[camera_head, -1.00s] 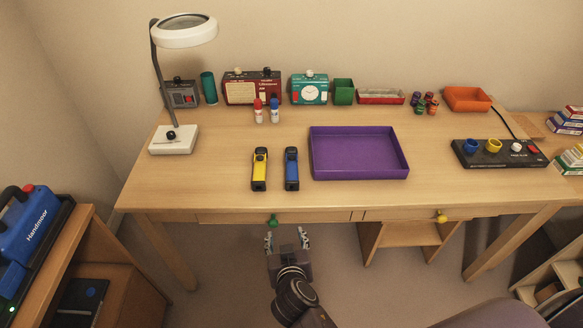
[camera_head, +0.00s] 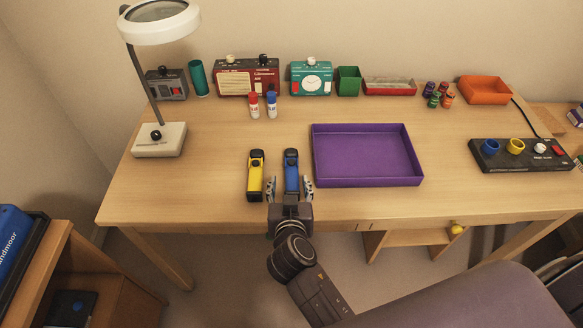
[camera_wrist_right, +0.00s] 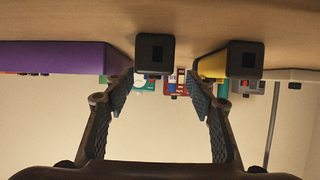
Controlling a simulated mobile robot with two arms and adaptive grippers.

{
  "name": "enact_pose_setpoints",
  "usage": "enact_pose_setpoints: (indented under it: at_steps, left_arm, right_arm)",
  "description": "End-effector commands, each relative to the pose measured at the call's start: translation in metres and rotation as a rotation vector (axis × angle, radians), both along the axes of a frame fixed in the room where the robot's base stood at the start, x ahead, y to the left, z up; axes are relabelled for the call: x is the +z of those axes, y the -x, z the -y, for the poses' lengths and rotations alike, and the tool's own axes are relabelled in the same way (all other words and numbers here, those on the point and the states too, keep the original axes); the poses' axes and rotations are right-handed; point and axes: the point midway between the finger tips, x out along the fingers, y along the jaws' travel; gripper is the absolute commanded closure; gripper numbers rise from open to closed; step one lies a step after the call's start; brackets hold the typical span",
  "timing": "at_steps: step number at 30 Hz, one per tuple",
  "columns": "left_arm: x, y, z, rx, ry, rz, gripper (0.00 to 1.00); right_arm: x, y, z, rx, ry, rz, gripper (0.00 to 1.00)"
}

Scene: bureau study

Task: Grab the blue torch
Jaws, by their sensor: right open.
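The blue torch (camera_head: 291,168) lies on the desk, its length pointing towards me, beside the yellow torch (camera_head: 256,175) on its left. My right gripper (camera_head: 289,187) is open and empty at the desk's front edge, its fingers showing on either side of the blue torch's near end. In the right wrist view the picture is upside down; the blue torch's dark end (camera_wrist_right: 155,53) shows between and beyond the open fingers (camera_wrist_right: 161,95). Contact cannot be made out. The yellow torch (camera_wrist_right: 212,64) shows outside one finger there. My left gripper is not in view.
A purple tray (camera_head: 368,180) stands close to the right of the blue torch. A lamp base (camera_head: 160,140) is at the left. Red and blue capped bottles (camera_head: 263,106) stand behind the torches. A black button panel (camera_head: 520,157) is at the right.

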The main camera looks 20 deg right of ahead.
Motion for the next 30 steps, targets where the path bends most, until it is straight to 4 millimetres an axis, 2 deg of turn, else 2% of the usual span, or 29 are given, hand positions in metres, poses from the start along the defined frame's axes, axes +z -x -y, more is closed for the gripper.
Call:
enact_pose_setpoints:
  at_steps: [7, 17, 27, 30]
  left_arm:
    - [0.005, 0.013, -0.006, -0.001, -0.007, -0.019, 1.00]
    - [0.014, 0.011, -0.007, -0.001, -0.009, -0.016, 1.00]
    - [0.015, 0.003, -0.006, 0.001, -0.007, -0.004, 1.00]
    - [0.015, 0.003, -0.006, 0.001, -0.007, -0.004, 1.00]
  right_arm:
    - [-0.007, -0.022, 0.009, 0.000, 0.003, 0.000, 0.49]
    - [-0.023, -0.056, 0.024, 0.000, 0.002, 0.000, 0.49]
    - [-0.026, -0.061, 0.025, -0.001, 0.000, 0.000, 0.49]
    - [-0.026, -0.061, 0.025, -0.001, 0.000, 0.000, 0.60]
